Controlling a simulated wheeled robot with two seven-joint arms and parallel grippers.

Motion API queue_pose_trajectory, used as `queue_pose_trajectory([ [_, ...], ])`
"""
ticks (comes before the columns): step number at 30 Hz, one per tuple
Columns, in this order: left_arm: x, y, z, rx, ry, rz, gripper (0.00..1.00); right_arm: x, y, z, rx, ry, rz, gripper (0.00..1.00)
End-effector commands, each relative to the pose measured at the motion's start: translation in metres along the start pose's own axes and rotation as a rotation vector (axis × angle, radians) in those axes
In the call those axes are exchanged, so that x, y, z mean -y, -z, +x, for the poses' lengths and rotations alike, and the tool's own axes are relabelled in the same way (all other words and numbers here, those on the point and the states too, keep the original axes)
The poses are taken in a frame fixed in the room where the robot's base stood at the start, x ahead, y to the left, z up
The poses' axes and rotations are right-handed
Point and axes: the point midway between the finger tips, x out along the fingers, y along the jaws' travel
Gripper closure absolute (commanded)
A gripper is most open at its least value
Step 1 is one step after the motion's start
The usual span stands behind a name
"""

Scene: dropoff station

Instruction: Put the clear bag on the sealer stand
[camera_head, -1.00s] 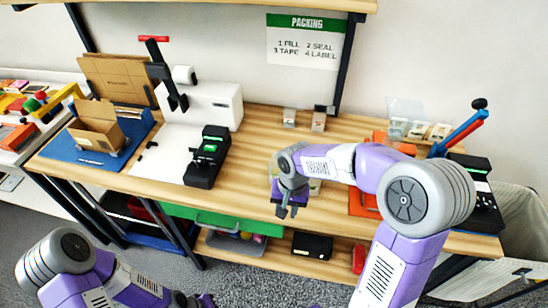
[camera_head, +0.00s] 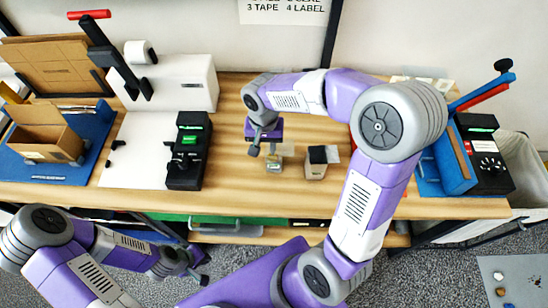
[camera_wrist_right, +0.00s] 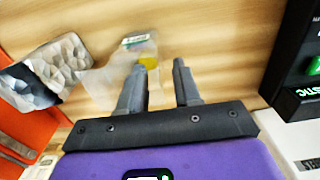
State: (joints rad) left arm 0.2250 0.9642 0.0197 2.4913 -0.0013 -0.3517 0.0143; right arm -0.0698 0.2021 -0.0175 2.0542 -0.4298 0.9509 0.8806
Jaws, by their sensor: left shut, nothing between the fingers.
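The clear bag (camera_wrist_right: 125,72), with a yellow item and green label, lies on the bench in the right wrist view. In the head view it appears as the small pale item (camera_head: 274,161) just below my right gripper (camera_head: 264,140). My right gripper (camera_wrist_right: 158,82) is open, its left finger beside or over the bag; contact is unclear. My left gripper (camera_head: 198,272) is shut and empty, low in front of the bench. A blue stand (camera_head: 430,175) at right, beside a black unit with blue and red levers (camera_head: 485,170), looks like the sealer stand; my right arm partly hides it.
A silver bag (camera_wrist_right: 45,75) lies beside the clear bag. A black device with a green display (camera_head: 187,150) stands left of my right gripper, before a white machine (camera_head: 190,85). An open carton (camera_head: 45,135) sits on a blue mat at far left.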

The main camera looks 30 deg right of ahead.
Motion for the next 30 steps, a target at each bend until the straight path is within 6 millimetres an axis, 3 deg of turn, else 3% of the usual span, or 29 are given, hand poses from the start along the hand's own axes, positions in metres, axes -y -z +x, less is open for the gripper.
queue_pose_trajectory([
  [4,0.002,0.001,0.006,-0.001,0.000,0.000,1.00,-0.001,0.000,0.019,0.001,-0.002,0.000,0.67],
  [12,0.002,0.001,0.006,-0.001,0.000,0.000,1.00,0.000,0.000,0.020,-0.001,0.001,0.000,0.67],
  [19,0.002,0.001,0.006,-0.001,0.000,0.000,1.00,0.000,0.000,0.020,-0.001,0.000,0.000,1.00],
  [30,0.002,0.001,0.005,-0.001,0.000,0.000,1.00,0.000,0.000,0.018,-0.001,0.001,0.000,1.00],
])
